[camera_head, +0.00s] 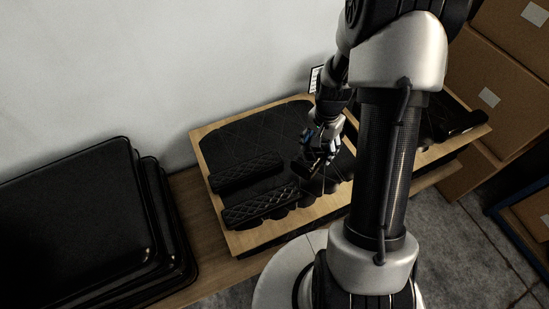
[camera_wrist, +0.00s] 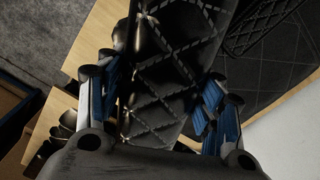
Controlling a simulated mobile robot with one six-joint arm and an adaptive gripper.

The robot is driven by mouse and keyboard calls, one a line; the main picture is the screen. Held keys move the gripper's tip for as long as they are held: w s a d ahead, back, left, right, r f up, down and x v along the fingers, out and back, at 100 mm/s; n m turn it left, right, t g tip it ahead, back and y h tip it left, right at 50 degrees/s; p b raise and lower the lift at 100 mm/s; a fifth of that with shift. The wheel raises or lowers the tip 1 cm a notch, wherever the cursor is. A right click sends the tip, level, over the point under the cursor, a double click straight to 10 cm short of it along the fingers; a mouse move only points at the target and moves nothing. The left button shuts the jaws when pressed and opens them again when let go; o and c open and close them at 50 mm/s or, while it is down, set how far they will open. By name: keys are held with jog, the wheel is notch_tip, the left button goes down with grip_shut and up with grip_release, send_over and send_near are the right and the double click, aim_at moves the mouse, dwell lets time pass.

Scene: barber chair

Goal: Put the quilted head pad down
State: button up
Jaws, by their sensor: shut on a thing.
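My gripper (camera_head: 321,150) is over the right part of the wooden tray. In the wrist view its blue-padded fingers (camera_wrist: 163,82) are shut on either side of a quilted head pad (camera_wrist: 168,50), black with pale diamond stitching. In the head view the held pad is mostly hidden by the gripper and cannot be told clearly. Two similar quilted pads lie on the tray's left half, one behind (camera_head: 245,171) and one in front (camera_head: 260,204). Whether the held pad touches the surface below cannot be told.
The light wooden tray (camera_head: 236,242) has a dark quilted lining and sits on a wooden bench (camera_head: 190,192). Stacked black padded pieces (camera_head: 70,225) stand at left. Cardboard boxes (camera_head: 502,50) are at right. Another dark piece (camera_head: 455,122) lies right of my arm, which hides part of the bench.

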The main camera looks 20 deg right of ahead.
aim_at(333, 177)
jog(key=s+d+r+m, duration=0.2)
jog(key=d+r+m, duration=0.25)
jog(key=d, duration=0.35)
jog(key=shift+m, duration=0.45)
notch_tip(333, 177, down, 20)
jog(key=b, duration=0.6)
jog(key=shift+s+f, duration=0.15)
jog(key=shift+f, duration=0.05)
jog(key=shift+a, duration=0.1)
jog(key=shift+f, duration=0.1)
jog(key=o, duration=1.2)
